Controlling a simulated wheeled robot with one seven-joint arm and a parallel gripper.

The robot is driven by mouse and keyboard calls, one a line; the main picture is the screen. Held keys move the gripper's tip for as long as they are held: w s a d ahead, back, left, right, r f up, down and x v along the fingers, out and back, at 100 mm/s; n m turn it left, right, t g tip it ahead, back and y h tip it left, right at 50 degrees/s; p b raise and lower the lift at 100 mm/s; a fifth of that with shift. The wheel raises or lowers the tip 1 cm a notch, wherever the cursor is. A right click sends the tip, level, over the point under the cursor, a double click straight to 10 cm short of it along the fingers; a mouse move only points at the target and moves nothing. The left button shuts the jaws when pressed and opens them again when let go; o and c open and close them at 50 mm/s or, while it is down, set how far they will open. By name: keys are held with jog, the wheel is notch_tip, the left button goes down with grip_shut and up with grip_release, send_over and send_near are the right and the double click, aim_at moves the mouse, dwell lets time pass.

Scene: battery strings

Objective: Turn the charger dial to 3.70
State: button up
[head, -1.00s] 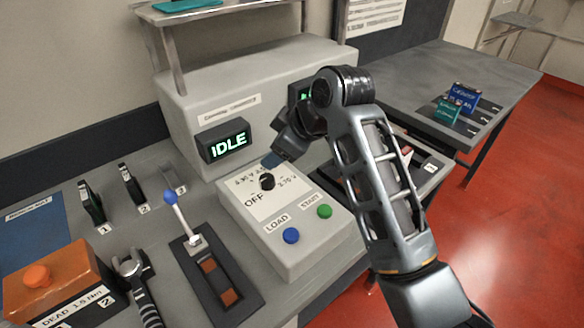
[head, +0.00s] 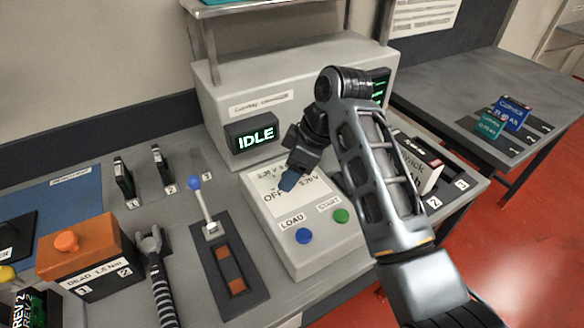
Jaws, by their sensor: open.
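The charger panel (head: 262,216) is a pale sloped box with a white dial face marked OFF at lower left, voltage labels along the top and 3.70 V at right. My gripper (head: 289,183) points down over the dial face with its bluish fingertips where the black dial sits. The dial is hidden behind them, so I cannot tell its pointing or whether the fingers touch it. I read my gripper as open, with nothing seen held. The charger display (head: 255,139) reads IDLE in green.
A blue LOAD button (head: 304,236) and a green START button (head: 341,216) sit below the dial. Left are a blue-knobbed lever (head: 203,205), a wrench (head: 156,275) and an orange box (head: 85,255). A white-and-black battery (head: 424,165) stands to the right, behind my arm.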

jog(key=shift+a+f, duration=0.15)
jog(key=shift+f, duration=0.05)
jog(key=c, duration=1)
